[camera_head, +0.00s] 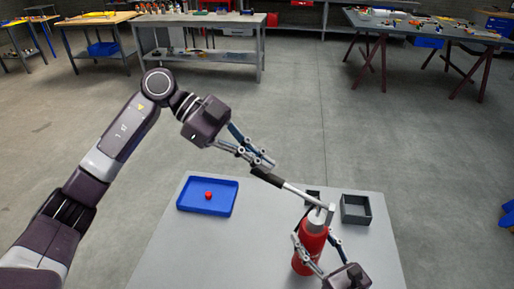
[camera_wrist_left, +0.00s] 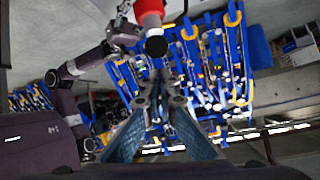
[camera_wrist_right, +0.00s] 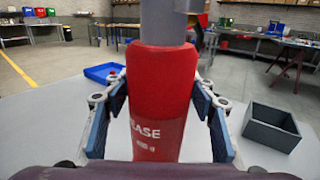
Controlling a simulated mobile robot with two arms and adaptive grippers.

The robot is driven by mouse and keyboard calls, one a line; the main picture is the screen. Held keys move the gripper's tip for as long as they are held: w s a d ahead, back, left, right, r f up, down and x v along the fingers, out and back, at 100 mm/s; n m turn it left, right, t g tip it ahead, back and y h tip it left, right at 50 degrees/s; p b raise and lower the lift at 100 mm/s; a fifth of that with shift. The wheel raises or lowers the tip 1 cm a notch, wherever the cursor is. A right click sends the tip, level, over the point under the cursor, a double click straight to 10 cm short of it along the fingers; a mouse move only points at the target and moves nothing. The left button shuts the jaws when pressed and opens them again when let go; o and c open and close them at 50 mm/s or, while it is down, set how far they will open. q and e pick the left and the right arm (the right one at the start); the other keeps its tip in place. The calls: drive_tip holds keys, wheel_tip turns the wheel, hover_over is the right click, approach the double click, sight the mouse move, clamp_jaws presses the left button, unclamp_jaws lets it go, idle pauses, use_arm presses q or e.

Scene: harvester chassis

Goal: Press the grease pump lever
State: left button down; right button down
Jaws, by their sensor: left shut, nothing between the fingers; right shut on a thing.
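The red grease pump (camera_head: 308,250) stands upright on the grey table, with a grey head on top. Its lever (camera_head: 300,195) slants up to the left and ends in a black grip (camera_head: 264,177). My left gripper (camera_head: 267,163) is shut and empty, its fingertips right at the black grip; I cannot tell whether they touch. In the left wrist view the shut fingertips (camera_wrist_left: 163,92) lie below the round black grip end (camera_wrist_left: 156,46), with red behind it. My right gripper (camera_head: 318,258) is shut around the red body, which shows between its fingers in the right wrist view (camera_wrist_right: 160,100).
A blue tray (camera_head: 184,205) with a small red ball (camera_head: 208,195) lies on the table's left side. A grey open box (camera_head: 356,209) stands right of the pump. The table (camera_head: 215,255) is bare at front left. Workbenches stand far back.

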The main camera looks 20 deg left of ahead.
use_arm(q)
drive_tip(key=shift+w+a+f, duration=0.1)
drive_tip(key=shift+a+f, duration=0.1)
drive_tip(key=shift+f, duration=0.3)
drive_tip(key=shift+f, duration=0.1)
